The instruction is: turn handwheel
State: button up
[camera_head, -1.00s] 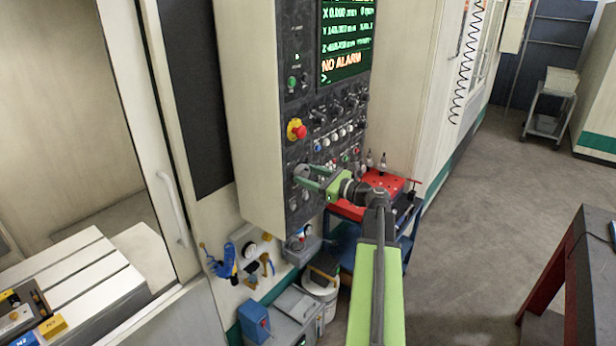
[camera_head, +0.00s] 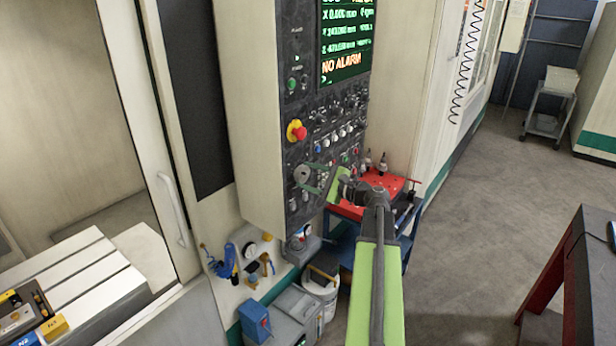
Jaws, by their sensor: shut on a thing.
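The handwheel (camera_head: 302,175) is a small grey round dial low on the dark control panel, at the left side of the panel's lower part. My gripper (camera_head: 310,178) reaches it from the right, its thin green fingers pointing left at the panel. The fingers are shut on the handwheel. The fine contact at the fingertips is small and hard to make out. My gripper's light green body stands just right of the panel's edge.
A red and yellow emergency stop (camera_head: 296,130) sticks out above the handwheel. Rows of knobs and buttons lie close by. A red-topped cart (camera_head: 397,184) stands behind my gripper. A white bucket (camera_head: 320,290) is below, and the floor to the right is open.

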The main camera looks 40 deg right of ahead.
jog(key=n, duration=1.4)
jog(key=shift+a+n+h, duration=0.15)
jog(key=shift+n+h, duration=0.25)
jog(key=shift+f+n, duration=0.1)
jog(key=shift+n, duration=2.4)
jog(key=o, duration=1.4)
jog(key=shift+c, duration=0.2)
jog(key=shift+s, duration=0.1)
jog(key=v, duration=1.7)
jog(key=shift+s, duration=0.25)
